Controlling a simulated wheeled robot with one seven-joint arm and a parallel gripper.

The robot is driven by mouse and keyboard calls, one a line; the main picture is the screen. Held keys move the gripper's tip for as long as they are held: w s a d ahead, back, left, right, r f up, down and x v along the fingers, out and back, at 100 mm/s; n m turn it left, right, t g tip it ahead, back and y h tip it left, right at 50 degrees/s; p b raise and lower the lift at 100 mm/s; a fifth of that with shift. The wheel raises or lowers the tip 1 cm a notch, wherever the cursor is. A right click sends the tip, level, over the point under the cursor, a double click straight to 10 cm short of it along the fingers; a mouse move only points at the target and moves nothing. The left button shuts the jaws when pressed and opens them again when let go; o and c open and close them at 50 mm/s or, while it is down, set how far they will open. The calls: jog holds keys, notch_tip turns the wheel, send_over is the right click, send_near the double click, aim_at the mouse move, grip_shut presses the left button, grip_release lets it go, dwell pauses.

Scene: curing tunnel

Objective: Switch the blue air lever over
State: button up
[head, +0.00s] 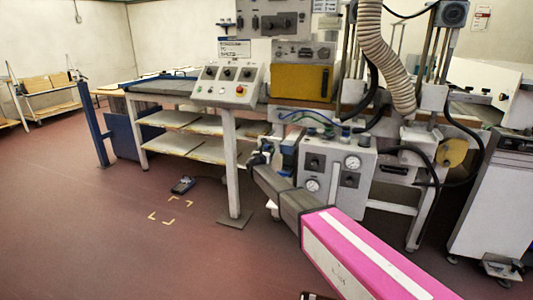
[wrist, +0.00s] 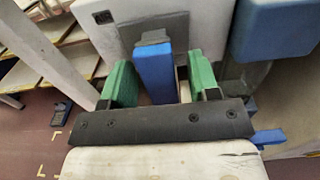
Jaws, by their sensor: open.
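The blue air lever (wrist: 154,75) stands upright in the middle of the wrist view, in front of a pale panel with a dark grey piece at its top end. My gripper (wrist: 160,66) is open, with one green finger on each side of the lever. In the head view my gripper (head: 266,150) is small, at the left side of the grey gauge panel (head: 335,170). The lever cannot be made out clearly there.
A blue rounded body (wrist: 274,30) is close on the right in the wrist view, and a small blue piece (wrist: 268,138) shows below it. A white table leg (head: 231,165) stands to the left.

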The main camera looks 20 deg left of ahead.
grip_shut()
